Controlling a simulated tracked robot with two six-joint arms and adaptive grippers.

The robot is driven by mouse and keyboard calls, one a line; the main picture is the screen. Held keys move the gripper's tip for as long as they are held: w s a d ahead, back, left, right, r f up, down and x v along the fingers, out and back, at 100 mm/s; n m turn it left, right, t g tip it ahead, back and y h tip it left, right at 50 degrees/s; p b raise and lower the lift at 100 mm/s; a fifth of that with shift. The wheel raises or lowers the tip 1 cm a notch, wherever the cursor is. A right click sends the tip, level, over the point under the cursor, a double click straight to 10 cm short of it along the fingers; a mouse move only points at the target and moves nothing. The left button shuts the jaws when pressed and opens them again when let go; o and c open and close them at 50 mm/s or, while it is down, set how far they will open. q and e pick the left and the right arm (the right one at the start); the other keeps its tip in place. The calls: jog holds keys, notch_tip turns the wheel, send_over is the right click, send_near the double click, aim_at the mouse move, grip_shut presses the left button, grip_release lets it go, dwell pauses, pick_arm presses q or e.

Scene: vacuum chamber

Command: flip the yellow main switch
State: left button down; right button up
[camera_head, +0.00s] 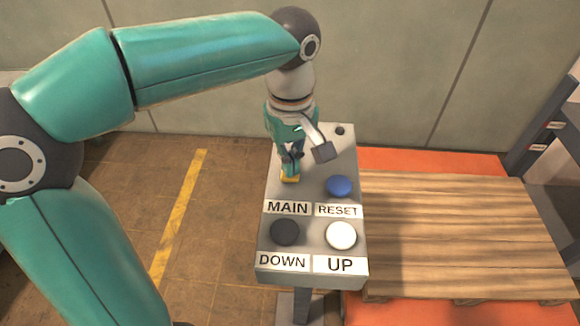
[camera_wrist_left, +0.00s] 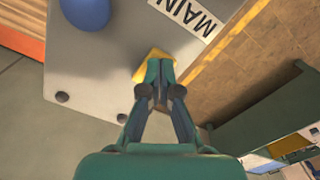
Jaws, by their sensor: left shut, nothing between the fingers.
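The yellow main switch (camera_head: 290,178) sits on a grey control panel (camera_head: 305,196), above the MAIN label (camera_head: 288,208). It is mostly hidden behind my left gripper (camera_head: 290,170), which points down at it from above. In the left wrist view, part of the yellow switch (camera_wrist_left: 154,60) shows just beyond the fingertips of my left gripper (camera_wrist_left: 160,66). The fingers are shut with nothing between them. The fingertips are at or very near the switch; I cannot tell whether they touch it. My right gripper is not in view.
The panel also bears a blue RESET button (camera_head: 339,186), a black DOWN button (camera_head: 285,232) and a white UP button (camera_head: 341,235). A wooden pallet (camera_head: 460,235) on an orange platform (camera_head: 432,160) lies to the right. Open floor (camera_head: 225,240) lies to the left, with a yellow line.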

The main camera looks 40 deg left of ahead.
pick_arm(q)
jog(key=shift+f+b, duration=0.55)
jog(key=shift+f, duration=0.25)
jog(key=shift+r, duration=0.1)
notch_tip(320, 180, up, 7)
jog(key=p, duration=0.6)
jog(key=shift+p, duration=0.35)
dwell(0.5)
